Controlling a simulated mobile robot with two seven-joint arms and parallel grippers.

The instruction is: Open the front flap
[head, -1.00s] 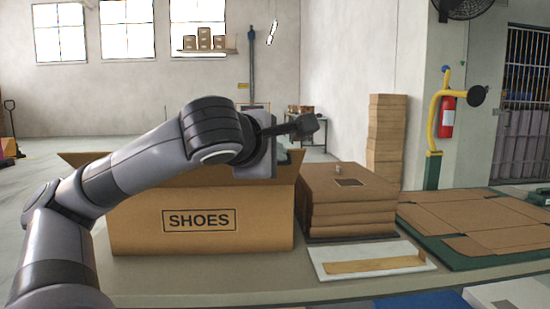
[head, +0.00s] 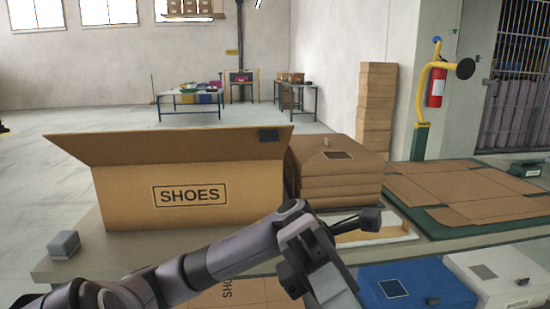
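The open-topped brown box (head: 125,200) marked SHOES stands on the table at left centre in the head view. A wide front flap (head: 160,146) rises from its front top edge and flares outward to both sides, hiding the inside. My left gripper (head: 370,218) is low, in front of and to the right of the box, apart from the flap. It holds nothing that I can see, and its finger opening cannot be made out. My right gripper is not in view.
A brown carton stack (head: 335,185) stands right of the box. A white tray (head: 400,230) lies behind my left gripper. Flat cardboard (head: 470,190) lies farther right. Blue (head: 415,290) and white (head: 495,280) boxes are at lower right. A grey block (head: 63,243) sits at the table's left.

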